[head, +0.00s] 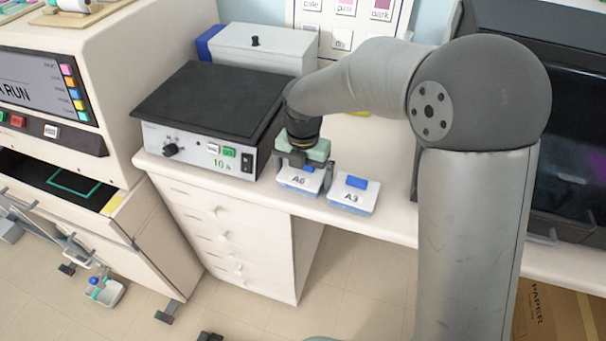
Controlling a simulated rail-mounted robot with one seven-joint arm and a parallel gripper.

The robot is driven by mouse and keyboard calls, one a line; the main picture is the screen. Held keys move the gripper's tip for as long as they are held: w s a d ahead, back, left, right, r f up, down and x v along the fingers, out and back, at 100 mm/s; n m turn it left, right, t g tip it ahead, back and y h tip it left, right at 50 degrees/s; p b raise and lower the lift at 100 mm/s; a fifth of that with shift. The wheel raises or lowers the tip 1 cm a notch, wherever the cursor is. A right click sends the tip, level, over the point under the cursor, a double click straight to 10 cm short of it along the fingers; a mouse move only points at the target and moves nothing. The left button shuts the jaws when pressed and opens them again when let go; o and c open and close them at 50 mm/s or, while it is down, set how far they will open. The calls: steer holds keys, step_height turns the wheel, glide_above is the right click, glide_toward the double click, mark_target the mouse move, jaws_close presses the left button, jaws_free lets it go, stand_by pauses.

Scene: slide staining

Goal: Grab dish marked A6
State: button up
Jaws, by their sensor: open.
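The dish marked A6 (298,181) is a small white-lidded box with a blue base. It sits on the bench near the front edge, just right of the hot plate. My gripper (302,180) is directly over it, pointing down, with its fingers spread at the dish's sides. The gripper is open. Its body hides the back of the dish and most of the lid's knob. I cannot tell whether the fingertips touch the dish.
A similar dish marked A3 (352,195) with a blue knob stands close on the right. The black-topped hot plate (212,102) stands on the left, with a grey lidded box (258,46) behind. The bench's front edge (385,232) is near. A dark cabinet (570,150) is at right.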

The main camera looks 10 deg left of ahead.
steer(key=shift+f, duration=0.1)
steer(key=shift+c, duration=0.3)
steer(key=c, duration=0.7)
